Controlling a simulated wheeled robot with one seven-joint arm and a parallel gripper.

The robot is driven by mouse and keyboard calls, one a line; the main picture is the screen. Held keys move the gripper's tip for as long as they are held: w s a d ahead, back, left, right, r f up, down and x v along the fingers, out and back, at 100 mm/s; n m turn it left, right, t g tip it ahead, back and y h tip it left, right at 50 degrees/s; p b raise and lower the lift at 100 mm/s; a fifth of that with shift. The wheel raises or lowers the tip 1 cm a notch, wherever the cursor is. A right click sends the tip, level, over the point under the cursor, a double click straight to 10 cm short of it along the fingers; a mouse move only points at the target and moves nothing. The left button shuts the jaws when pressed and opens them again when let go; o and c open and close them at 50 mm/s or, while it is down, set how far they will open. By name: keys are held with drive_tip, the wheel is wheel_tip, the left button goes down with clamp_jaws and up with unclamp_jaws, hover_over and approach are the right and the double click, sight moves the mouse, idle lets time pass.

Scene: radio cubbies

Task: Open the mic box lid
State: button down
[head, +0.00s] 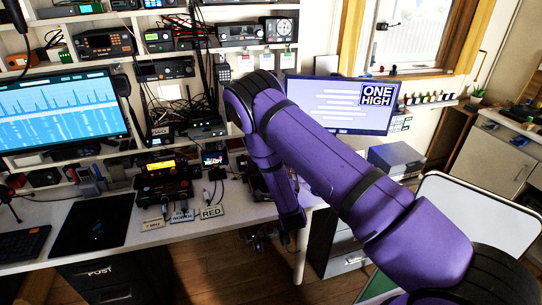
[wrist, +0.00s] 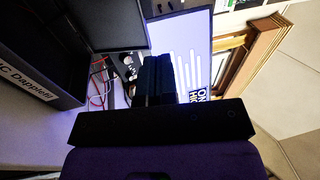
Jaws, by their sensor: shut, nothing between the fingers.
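In the wrist view a dark box (wrist: 30,70) with a pale label strip stands at the left edge. I cannot pick out the labelled box there for certain.
A monitor (head: 340,105) reading "ONE HIGH" stands behind my arm. A grey box (head: 396,157) sits right of my arm. Radios and label cards, including "RED" (head: 211,212), lie left of it. A dark flat panel (wrist: 105,24) and thin cables show in the wrist view.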

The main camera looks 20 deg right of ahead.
drive_tip(key=s+f, duration=0.1)
drive_tip(key=s+f+t+y, duration=0.1)
drive_tip(key=f, duration=0.1)
drive_tip(key=shift+s+a+n, duration=0.1)
drive_tip(key=shift+a+n, duration=0.1)
drive_tip(key=shift+n, duration=0.1)
drive_tip(key=shift+w+d+f, duration=0.1)
drive_tip(key=shift+w+f, duration=0.1)
drive_tip(key=shift+f, duration=0.1)
drive_tip(key=shift+w, duration=0.25)
drive_tip(key=x, duration=1.3)
drive_tip(key=shift+r, duration=0.45)
